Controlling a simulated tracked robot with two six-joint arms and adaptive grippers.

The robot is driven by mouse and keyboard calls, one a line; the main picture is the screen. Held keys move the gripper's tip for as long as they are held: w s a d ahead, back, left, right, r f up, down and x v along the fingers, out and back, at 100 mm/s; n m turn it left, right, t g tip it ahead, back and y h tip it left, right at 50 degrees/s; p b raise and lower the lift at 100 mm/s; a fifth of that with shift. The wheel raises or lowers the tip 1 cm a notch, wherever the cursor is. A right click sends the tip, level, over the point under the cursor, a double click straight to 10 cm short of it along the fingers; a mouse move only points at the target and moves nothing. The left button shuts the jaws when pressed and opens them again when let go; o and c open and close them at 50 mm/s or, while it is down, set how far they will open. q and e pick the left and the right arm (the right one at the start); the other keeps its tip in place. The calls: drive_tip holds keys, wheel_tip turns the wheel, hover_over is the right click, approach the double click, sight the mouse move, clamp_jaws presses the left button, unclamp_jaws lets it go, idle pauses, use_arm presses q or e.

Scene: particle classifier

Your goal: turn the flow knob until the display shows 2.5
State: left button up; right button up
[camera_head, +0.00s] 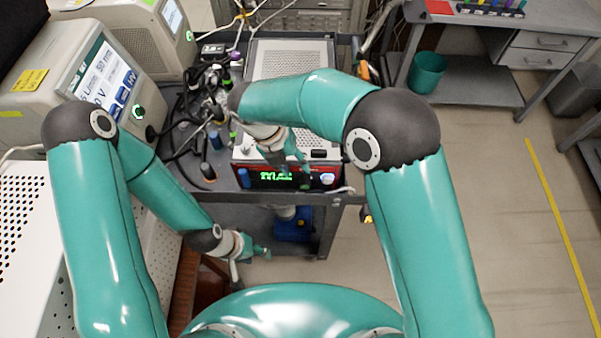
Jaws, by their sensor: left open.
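The red-and-black instrument (318,170) stands on the dark cart. Its green lit display (272,177) is partly covered, and I cannot read the value. I cannot tell which is the flow knob. My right gripper (300,166) points down in front of the panel, between the display and the right knob; its fingertips are too small to show whether it touches anything. My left gripper (262,250) is open and empty, low in front of the cart.
Tangled black cables (190,115) lie on the cart left of the instrument. A beige device with a screen (105,85) stands further left. A grey bench (480,75) with a green bin (427,72) is at the back right.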

drive_tip(key=v, duration=0.5)
drive_tip(key=shift+a+r, duration=0.1)
drive_tip(key=shift+r, duration=0.05)
drive_tip(key=shift+w, duration=0.1)
